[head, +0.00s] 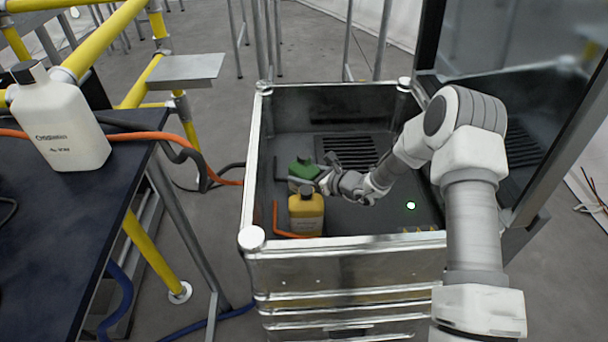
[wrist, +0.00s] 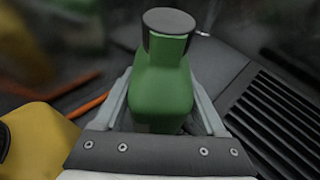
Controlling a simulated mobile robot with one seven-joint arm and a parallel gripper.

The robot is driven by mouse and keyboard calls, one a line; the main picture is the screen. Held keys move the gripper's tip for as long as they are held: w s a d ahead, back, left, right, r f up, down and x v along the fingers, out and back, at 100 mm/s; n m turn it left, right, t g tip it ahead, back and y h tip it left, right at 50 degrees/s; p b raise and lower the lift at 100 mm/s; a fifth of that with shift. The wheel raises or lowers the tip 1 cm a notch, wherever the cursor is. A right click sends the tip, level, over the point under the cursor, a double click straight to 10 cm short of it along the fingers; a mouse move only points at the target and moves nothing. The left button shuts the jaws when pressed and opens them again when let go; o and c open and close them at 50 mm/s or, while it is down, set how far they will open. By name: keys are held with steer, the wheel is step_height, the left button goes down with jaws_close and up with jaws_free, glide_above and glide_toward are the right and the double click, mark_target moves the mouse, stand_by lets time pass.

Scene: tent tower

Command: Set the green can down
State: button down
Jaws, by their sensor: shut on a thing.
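The green can (head: 304,169) with its dark cap is inside the metal-framed box, near its left side. It also shows large and central in the wrist view (wrist: 161,85). My gripper (head: 318,180) is shut on the green can, with one finger on each side of its body. The can's underside is hidden, so I cannot tell whether it touches the floor of the box. A yellow can (head: 306,214) stands just in front of the green can; part of it shows at the lower left of the wrist view (wrist: 35,140).
The box (head: 345,245) has raised metal rims and a dark floor with a slotted vent (head: 346,152). An orange hose (head: 276,220) lies at its left. A white bottle (head: 60,120) stands on the dark table (head: 60,225) outside. A raised glass door (head: 520,90) is at the right.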

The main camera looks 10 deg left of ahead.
steer(key=shift+f, duration=0.2)
steer(key=shift+c, duration=1.1)
jaws_free()
steer(key=shift+r, duration=0.15)
steer(key=shift+d+r, duration=0.15)
steer(key=shift+r, duration=0.05)
steer(key=p+v, duration=0.2)
steer(key=v, duration=0.9)
steer(key=shift+s+d+p, duration=0.3)
steer(key=shift+p, duration=0.05)
